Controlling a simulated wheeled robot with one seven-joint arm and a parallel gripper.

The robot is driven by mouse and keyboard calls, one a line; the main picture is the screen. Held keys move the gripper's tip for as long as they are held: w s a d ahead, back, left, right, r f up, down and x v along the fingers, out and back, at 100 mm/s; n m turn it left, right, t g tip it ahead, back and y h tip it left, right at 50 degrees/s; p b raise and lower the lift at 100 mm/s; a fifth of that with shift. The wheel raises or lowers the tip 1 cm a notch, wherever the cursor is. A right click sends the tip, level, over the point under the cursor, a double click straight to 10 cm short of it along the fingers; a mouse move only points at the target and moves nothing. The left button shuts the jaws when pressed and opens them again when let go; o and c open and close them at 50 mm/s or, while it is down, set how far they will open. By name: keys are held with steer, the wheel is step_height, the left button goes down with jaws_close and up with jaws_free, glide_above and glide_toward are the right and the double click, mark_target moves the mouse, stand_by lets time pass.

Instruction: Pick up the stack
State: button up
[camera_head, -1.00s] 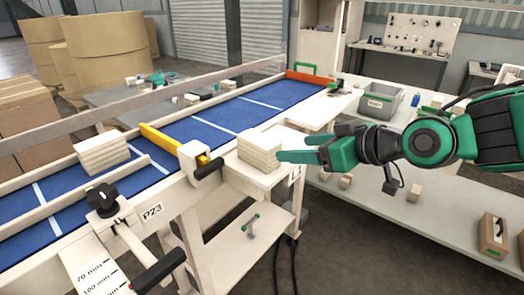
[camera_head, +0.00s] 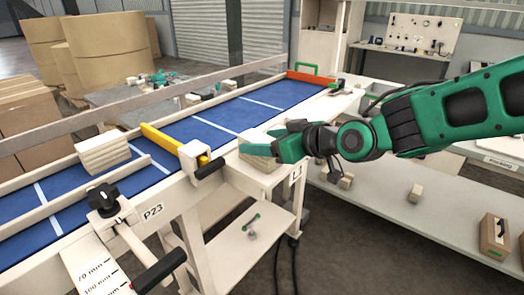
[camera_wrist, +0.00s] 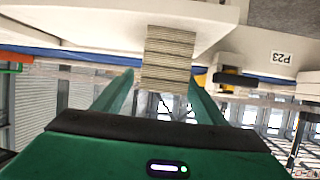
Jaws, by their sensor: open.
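A pale beige stack of flat layers (camera_head: 258,157) sits on the small white side table beside the blue conveyor. My gripper (camera_head: 282,142) is at its right side in the head view, open, with its green fingers partly covering the stack. In the wrist view the same stack (camera_wrist: 168,52) shows its layered edges, lined up with the gap between my two open fingers (camera_wrist: 161,82). I cannot tell whether the fingers touch it. A second similar stack (camera_head: 103,154) lies at the left on the conveyor side.
The blue conveyor (camera_head: 215,128) runs behind, with a yellow bar (camera_head: 168,143) across it and a black-handled clamp (camera_head: 208,166) close left of the stack. An orange end stop (camera_head: 305,78) stands at the far end. Small blocks (camera_head: 415,193) lie on the low bench at right.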

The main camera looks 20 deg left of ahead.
steer(key=shift+w+a+f, duration=0.25)
steer(key=shift+a+f, duration=0.05)
steer(key=shift+a, duration=0.3)
steer(key=shift+c, duration=0.6)
steer(key=c, duration=1.1)
steer(key=shift+r, duration=0.1)
